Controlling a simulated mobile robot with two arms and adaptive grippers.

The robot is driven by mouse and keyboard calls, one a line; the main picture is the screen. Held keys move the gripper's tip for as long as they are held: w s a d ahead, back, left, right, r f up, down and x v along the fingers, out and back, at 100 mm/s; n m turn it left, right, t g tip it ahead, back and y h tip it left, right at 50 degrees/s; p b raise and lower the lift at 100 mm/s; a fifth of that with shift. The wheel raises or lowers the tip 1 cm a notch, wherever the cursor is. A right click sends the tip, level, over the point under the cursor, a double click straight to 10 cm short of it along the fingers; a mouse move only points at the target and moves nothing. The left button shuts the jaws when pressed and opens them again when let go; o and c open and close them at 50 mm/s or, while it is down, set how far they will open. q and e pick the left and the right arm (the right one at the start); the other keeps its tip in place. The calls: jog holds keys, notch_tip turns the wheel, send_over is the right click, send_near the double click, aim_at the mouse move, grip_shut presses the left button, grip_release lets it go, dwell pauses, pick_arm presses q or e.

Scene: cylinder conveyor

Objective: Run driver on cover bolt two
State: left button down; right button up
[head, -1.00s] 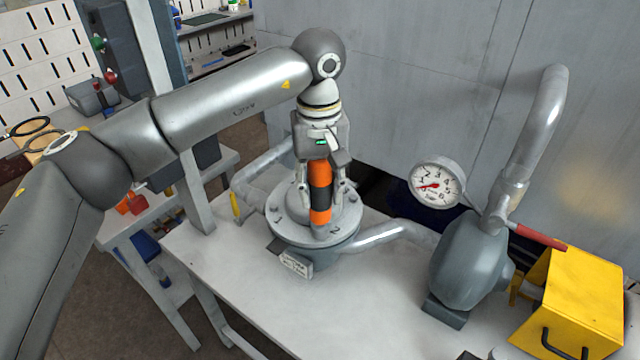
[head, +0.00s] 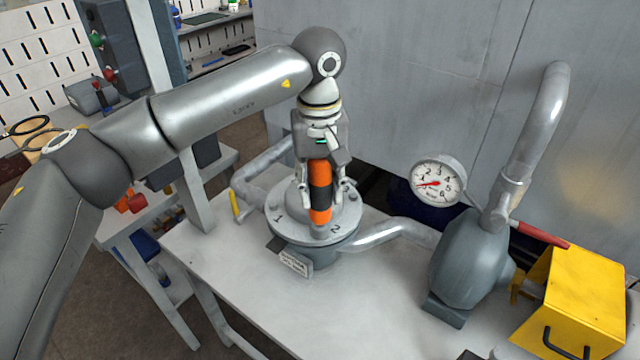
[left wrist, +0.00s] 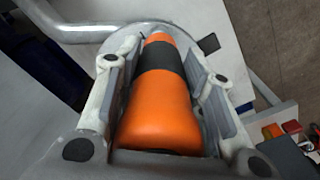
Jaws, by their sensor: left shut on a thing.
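My left gripper (head: 321,180) is shut on an orange and black driver (head: 320,192) and holds it pointing down over the front of a round grey flanged cover (head: 290,230). In the left wrist view, the driver (left wrist: 160,105) lies between both finger pads. The cover carries the marks 1 and 2, with the 2 just right of the driver's lower end. The driver's tip meets the cover close to the 2; the bolt under it is hidden, so I cannot tell whether it is seated. My right gripper is not in view.
A pressure gauge (head: 437,181) and a grey pump body (head: 468,262) stand right of the cover, with a red-handled lever (head: 540,235) and a yellow box (head: 575,305). Pipes run from both sides of the cover. The white table's front (head: 340,310) is clear.

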aim_at(320, 169)
pick_arm(q)
jog(key=shift+f, duration=0.15)
dwell(0.3)
jog(key=shift+w+r+p, duration=0.1)
jog(key=shift+r+p, duration=0.3)
jog(key=shift+r, duration=0.4)
jog(key=shift+r+p, duration=0.55)
jog(key=shift+r, duration=0.6)
